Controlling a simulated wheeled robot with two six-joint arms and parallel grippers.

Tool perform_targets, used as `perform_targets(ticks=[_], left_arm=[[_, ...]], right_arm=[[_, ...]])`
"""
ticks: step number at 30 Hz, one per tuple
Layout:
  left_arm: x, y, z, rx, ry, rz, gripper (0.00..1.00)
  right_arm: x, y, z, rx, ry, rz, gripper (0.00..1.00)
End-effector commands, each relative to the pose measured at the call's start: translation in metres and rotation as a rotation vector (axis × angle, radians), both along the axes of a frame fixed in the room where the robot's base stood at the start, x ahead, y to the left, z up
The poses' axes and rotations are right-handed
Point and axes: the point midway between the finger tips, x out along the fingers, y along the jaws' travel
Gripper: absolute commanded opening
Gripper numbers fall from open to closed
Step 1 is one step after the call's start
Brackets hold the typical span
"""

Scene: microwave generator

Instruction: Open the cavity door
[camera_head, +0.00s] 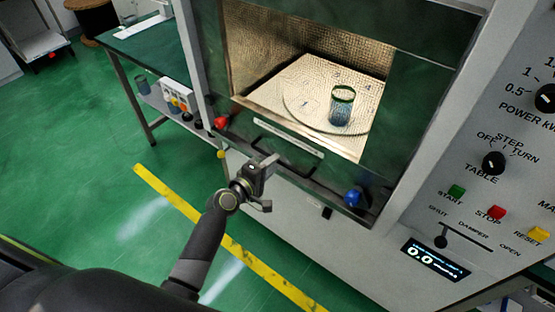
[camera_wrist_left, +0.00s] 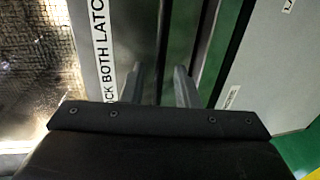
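The cavity door (camera_head: 420,82) fills the upper middle of the head view and looks closed, with a dark frame around a clear window. A dark handle bar (camera_head: 290,158) runs along its lower edge, below a white label strip (camera_head: 288,138). A red latch knob (camera_head: 221,122) is at the lower left and a blue latch knob (camera_head: 352,197) at the lower right. My left gripper (camera_head: 268,186) is just in front of the handle area, fingers apart. The left wrist view shows both fingers (camera_wrist_left: 160,85) close to the door front; contact cannot be told. My right gripper is not in view.
Behind the window, a glass (camera_head: 341,106) stands on a round numbered turntable (camera_head: 305,104). A control panel (camera_head: 470,190) with knobs and buttons is on the right. A green-topped bench (camera_head: 150,50) stands at left. The green floor in front has a yellow stripe (camera_head: 200,218).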

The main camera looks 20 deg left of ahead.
Motion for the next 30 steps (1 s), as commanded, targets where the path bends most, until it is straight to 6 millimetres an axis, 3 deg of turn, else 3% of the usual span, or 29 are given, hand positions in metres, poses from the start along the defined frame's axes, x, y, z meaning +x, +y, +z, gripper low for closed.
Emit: perform_targets(ticks=[7, 18, 25, 30], left_arm=[[0.025, -0.009, -0.005, -0.001, -0.001, 0.000, 0.28], [0.029, -0.011, -0.006, 0.000, 0.000, 0.000, 0.28], [0.029, -0.011, -0.006, 0.000, 0.000, 0.000, 0.01], [0.029, -0.010, -0.006, 0.000, 0.000, 0.000, 0.00]], right_arm=[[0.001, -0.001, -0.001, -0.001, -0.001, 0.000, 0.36], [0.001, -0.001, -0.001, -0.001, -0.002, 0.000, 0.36], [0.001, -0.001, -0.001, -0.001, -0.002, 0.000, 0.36], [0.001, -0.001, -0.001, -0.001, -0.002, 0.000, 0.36]])
